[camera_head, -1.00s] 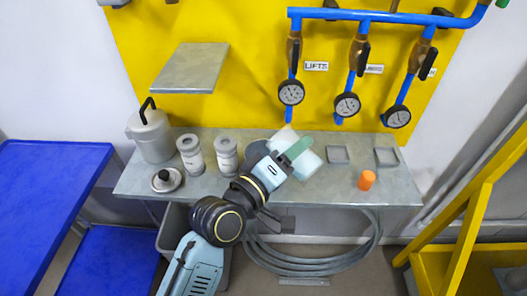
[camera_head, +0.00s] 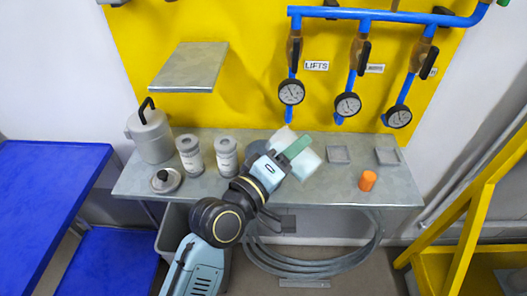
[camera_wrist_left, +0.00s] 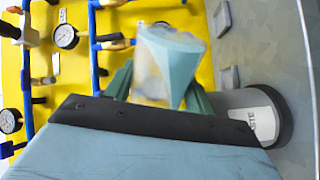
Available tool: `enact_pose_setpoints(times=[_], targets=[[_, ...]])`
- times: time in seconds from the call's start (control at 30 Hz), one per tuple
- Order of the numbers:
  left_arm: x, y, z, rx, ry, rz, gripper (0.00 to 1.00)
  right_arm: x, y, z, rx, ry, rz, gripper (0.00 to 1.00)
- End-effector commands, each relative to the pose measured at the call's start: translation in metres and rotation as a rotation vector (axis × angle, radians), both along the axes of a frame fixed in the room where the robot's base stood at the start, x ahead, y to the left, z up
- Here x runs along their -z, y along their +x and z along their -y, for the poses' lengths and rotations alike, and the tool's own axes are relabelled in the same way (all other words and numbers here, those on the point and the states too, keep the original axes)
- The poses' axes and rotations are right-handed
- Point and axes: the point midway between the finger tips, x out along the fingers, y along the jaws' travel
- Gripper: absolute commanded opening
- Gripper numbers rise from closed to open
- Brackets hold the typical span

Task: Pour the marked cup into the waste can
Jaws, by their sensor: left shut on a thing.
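My left gripper (camera_head: 294,151) is shut on a pale translucent cup (camera_head: 308,165) above the grey workbench (camera_head: 330,190). In the left wrist view, the cup (camera_wrist_left: 165,62) sits between the green fingers and shows pale blue content. The cup looks tilted, but I cannot tell the exact angle; no mark on it is readable. A grey can (camera_wrist_left: 262,112), with label letters ending in "STE", stands close beside the gripper in the left wrist view. In the head view, a round grey can (camera_head: 256,149) is mostly hidden behind the gripper. My right gripper is not in view.
Two labelled grey cans (camera_head: 190,157) (camera_head: 227,157) and a lidded canister (camera_head: 150,133) stand left. A round lid-like piece (camera_head: 166,181) lies in front. Right are two shallow square trays (camera_head: 339,154) (camera_head: 387,157) and an orange cylinder (camera_head: 368,181). A shelf (camera_head: 188,68) juts out above.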

Motion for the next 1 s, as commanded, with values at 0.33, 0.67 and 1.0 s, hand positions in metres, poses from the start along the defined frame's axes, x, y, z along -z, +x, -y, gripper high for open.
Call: enact_pose_setpoints(times=[0.33, 0.67, 1.0], targets=[[0.0011, 0.0002, -0.0004, -0.001, -0.023, -0.018, 0.28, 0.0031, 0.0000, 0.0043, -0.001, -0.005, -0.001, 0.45], [-0.0009, 0.0018, -0.0020, 0.000, -0.042, -0.036, 0.28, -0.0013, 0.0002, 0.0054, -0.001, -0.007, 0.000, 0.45], [-0.0023, 0.0035, -0.0040, 0.000, -0.063, -0.054, 0.28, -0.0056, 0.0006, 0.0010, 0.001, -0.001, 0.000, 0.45]])
